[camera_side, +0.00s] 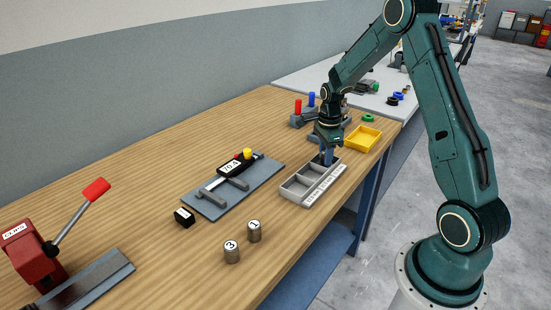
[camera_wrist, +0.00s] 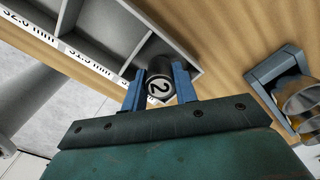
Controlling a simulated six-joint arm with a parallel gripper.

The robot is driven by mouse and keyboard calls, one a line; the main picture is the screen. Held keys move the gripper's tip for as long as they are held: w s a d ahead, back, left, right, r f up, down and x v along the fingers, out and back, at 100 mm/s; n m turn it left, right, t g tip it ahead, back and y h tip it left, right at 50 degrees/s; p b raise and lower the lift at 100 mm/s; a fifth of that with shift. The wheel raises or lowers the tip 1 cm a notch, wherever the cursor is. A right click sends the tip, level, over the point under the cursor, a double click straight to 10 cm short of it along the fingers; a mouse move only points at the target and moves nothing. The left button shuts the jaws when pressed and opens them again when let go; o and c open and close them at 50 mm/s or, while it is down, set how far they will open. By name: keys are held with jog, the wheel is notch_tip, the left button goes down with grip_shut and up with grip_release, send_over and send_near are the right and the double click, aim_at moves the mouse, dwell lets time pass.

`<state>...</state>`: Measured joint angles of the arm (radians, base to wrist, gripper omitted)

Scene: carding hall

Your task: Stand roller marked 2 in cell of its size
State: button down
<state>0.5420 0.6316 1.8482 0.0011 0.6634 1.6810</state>
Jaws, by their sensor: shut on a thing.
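My gripper (camera_side: 327,154) is at the far end of the grey cell tray (camera_side: 309,196), pointing down. In the wrist view its two blue fingers (camera_wrist: 159,84) are shut on the dark roller marked 2 (camera_wrist: 159,86), one on each side, with its numbered end facing the camera. The roller is upright at the end cell of the tray (camera_wrist: 166,38); how deep it sits cannot be told. The neighbouring cells look empty. Labels reading 32.0 mm and 31.5 mm show; the end cell's label is partly hidden. In the side view the roller is mostly hidden by the fingers.
Rollers marked 1 (camera_side: 254,232) and 3 (camera_side: 231,253) stand near the front edge. A gauge fixture (camera_side: 232,188) and small black block (camera_side: 184,217) lie left. A yellow tray (camera_side: 363,139) and pegged grey block (camera_side: 298,119) stand close behind my gripper. A red lever press (camera_side: 35,252) is front left.

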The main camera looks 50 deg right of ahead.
jog(key=shift+f, duration=0.35)
jog(key=shift+f, duration=0.1)
jog(key=c, duration=1.4)
grip_release()
jog(key=shift+o, duration=0.2)
notch_tip(320, 180, up, 12)
